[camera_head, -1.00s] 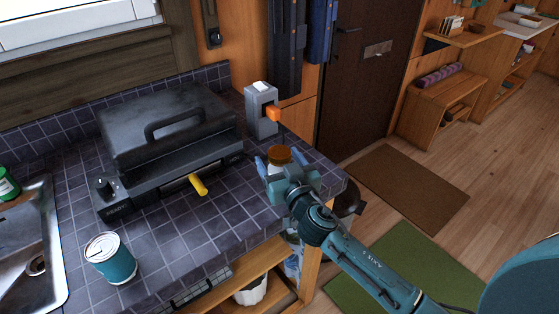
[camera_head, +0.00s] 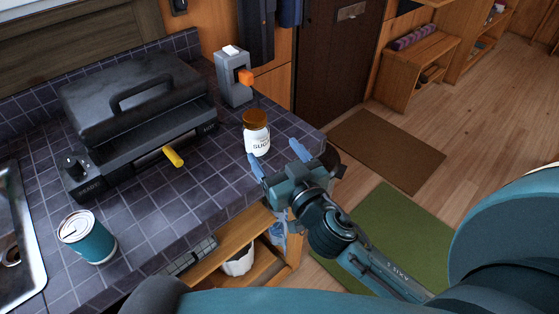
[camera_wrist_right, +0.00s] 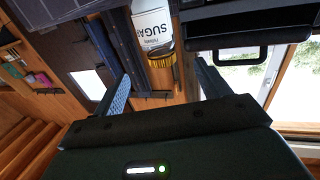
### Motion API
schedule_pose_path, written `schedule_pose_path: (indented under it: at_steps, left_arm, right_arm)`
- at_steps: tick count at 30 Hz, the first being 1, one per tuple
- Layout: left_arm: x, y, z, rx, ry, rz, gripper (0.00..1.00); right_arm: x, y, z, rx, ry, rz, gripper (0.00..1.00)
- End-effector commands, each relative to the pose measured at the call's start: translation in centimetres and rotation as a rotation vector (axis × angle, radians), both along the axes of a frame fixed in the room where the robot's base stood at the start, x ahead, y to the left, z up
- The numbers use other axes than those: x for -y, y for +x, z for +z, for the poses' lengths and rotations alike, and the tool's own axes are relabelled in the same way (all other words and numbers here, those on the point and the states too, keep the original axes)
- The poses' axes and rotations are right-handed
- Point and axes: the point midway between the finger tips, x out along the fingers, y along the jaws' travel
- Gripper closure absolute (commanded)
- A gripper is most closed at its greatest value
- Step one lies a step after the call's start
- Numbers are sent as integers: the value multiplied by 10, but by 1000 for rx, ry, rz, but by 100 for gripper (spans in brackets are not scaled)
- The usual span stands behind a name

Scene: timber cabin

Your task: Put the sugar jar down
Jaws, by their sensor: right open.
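The sugar jar (camera_head: 257,139) is white with a brown lid and a "SUGAR" label. It stands upright on the dark tiled counter (camera_head: 215,185), near its right end. My right gripper (camera_head: 279,163) is open and empty, in front of the jar and apart from it. In the right wrist view the jar (camera_wrist_right: 152,28) shows upside down beyond the two spread fingers (camera_wrist_right: 163,85), with nothing between them. My left gripper is not in view.
A black grill (camera_head: 140,110) with a yellow handle stands left of the jar. A grey device with an orange part (camera_head: 233,78) stands behind it. A teal can (camera_head: 88,238) is at the front left, beside the sink (camera_head: 30,255). Counter between can and jar is clear.

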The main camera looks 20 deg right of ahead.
Motion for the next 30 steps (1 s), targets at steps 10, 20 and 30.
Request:
schedule_pose_path:
  at_steps: [10, 20, 30]
  left_arm:
    - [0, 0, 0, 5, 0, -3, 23]
    - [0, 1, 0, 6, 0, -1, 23]
    - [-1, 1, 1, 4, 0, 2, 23]
  right_arm:
    - [-6, -48, -85, -258, -41, 46, 25]
    - [-26, -140, -188, -573, -67, 193, 25]
    - [-28, -147, -193, -590, -72, 209, 25]
